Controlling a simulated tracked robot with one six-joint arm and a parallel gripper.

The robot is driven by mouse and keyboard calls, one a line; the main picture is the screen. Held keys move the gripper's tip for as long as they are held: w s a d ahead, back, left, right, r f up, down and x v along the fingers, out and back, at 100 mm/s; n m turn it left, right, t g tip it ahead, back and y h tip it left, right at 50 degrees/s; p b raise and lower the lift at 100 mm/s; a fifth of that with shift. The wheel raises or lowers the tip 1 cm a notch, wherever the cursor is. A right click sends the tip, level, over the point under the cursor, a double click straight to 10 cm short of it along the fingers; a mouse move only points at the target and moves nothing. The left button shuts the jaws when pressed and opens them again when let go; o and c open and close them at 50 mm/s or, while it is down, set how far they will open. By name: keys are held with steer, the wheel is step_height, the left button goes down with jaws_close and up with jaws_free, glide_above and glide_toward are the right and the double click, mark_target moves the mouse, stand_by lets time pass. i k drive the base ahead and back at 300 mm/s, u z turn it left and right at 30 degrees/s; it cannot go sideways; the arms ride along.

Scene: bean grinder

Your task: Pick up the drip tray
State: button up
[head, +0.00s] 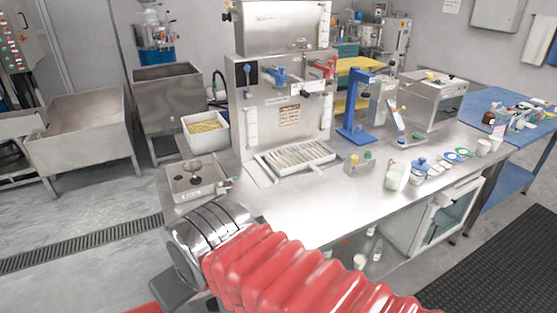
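What looks like the drip tray (322,151), a pale rectangular tray with a slatted grey top, lies flat on the steel counter at the foot of the tall steel machine (289,88). Nothing stands on its slats, and its rim is visible all round. My arm, with red bellows and a metal wrist, crosses the bottom of the head view in front of the counter. The wrist is to the lower left of the tray and apart from it. My gripper's fingers are not visible.
A metal box with a dark knob (195,178) sits left of the tray. A small block with coloured knobs (358,164) and a blue stand (355,110) are to its right. Jars and cups (397,177) stand further right. The counter in front of the tray is clear.

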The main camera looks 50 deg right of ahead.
mark_target(284, 162)
steer(key=u, duration=0.95)
steer(key=k, duration=1.1)
steer(key=z, duration=1.4)
steer(key=i, duration=0.9)
steer(key=z, duration=0.05)
